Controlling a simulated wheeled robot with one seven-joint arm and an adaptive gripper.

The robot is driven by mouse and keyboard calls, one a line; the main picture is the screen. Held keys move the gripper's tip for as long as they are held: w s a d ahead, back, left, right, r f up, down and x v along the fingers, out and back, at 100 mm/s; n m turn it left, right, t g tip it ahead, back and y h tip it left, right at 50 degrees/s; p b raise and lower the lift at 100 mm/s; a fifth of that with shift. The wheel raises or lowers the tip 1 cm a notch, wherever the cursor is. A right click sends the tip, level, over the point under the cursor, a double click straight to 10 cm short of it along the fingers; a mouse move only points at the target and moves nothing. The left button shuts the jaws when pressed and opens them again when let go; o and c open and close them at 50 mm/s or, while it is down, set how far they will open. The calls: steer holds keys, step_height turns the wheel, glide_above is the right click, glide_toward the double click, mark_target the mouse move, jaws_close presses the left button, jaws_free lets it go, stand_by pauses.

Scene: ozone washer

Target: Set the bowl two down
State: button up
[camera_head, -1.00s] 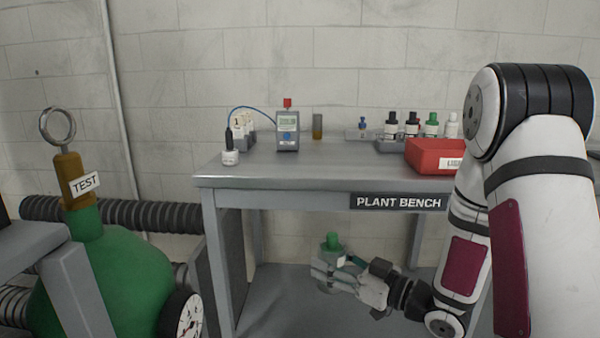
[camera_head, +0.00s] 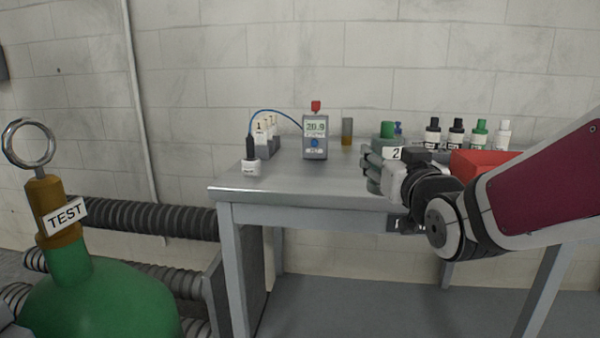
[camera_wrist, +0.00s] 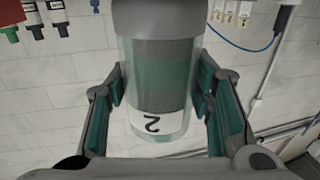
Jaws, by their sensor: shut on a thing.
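Bowl two (camera_head: 388,140) is a clear grey-green cylinder with a green top and a white label reading 2. My gripper (camera_head: 374,168) is shut on it and holds it upright at the bench's front part. In the wrist view, bowl two (camera_wrist: 160,60) sits between both finger pads, with its label upside down in the picture. The grey plant bench (camera_head: 290,185) lies behind and beneath it in the head view. The bowl's lower part is partly hidden by my fingers, so I cannot tell whether it touches the bench top.
A brown vial (camera_head: 347,131), several dropper bottles (camera_head: 456,134) and a red box (camera_head: 485,162) are near. A green tank (camera_head: 95,290) stands at left.

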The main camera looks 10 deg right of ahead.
steer(key=shift+s+r+h, duration=0.2)
steer(key=shift+r+h, duration=0.1)
steer(key=shift+r, duration=0.3)
steer(key=shift+w+p, duration=0.15)
steer(key=shift+p, duration=0.25)
steer(key=w+p, duration=0.2)
steer(key=p, duration=0.3)
steer(key=shift+w, duration=0.15)
glide_above(353, 181)
steer(key=f, duration=0.2)
steer(key=shift+w+f, duration=0.1)
steer(key=shift+f, duration=1.4)
steer(key=shift+f+b, duration=0.15)
steer(key=shift+b, duration=0.2)
steer(key=o, duration=1.3)
